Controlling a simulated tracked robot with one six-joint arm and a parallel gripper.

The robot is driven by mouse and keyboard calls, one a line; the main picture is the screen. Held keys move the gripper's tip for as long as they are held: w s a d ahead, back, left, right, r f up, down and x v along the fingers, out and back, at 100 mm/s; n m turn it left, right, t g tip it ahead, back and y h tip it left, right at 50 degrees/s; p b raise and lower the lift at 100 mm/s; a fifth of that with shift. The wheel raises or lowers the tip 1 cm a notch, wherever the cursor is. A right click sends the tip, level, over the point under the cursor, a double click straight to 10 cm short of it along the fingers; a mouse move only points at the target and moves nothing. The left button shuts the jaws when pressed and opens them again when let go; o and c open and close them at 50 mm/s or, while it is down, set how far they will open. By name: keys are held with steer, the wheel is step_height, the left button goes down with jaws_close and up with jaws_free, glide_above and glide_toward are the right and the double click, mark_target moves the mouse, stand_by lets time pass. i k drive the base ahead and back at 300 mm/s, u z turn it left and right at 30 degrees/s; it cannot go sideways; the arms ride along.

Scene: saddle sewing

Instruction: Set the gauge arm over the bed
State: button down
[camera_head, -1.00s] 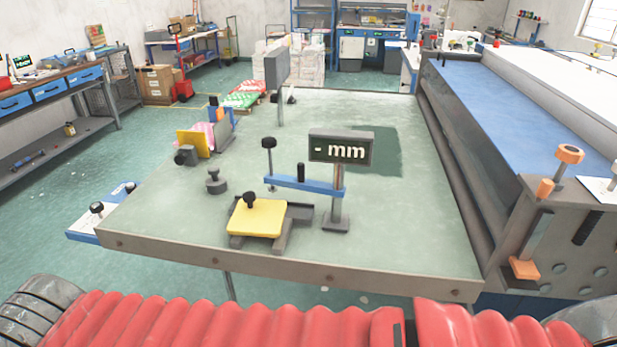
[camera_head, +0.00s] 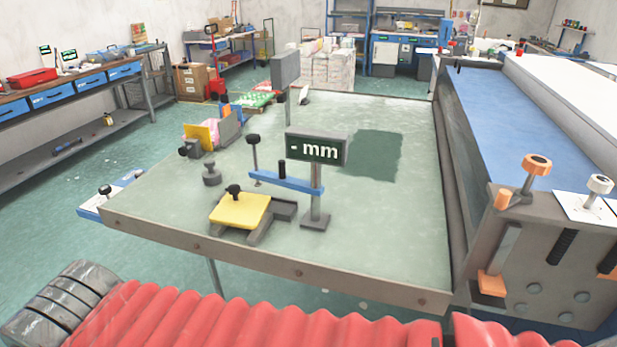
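The gauge stands on the green table. Its grey post (camera_head: 316,196) carries a dark display (camera_head: 317,149) reading "- mm". The blue gauge arm (camera_head: 288,182) reaches left from the post, with a black knob on it and a black-topped vertical probe (camera_head: 254,160) at its far end. The bed, a yellow plate (camera_head: 240,211) with a black knob on a dark grey base, sits at the front left of the post. The gauge arm appears to lie behind the yellow plate rather than above it. My gripper is not in view.
The green table (camera_head: 385,235) has free room right of the gauge. A grey weight (camera_head: 211,174) and a yellow-and-pink fixture (camera_head: 201,136) stand to the left. A large machine with a blue bed (camera_head: 520,120) borders the right side. Red ribbed bellows (camera_head: 250,325) cross the front.

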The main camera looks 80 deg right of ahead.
mark_target(280, 179)
steer(key=z, duration=0.05)
steer(key=k, duration=1.85)
steer(key=z, duration=0.7)
steer(key=i, duration=1.7)
steer(key=u, duration=0.05)
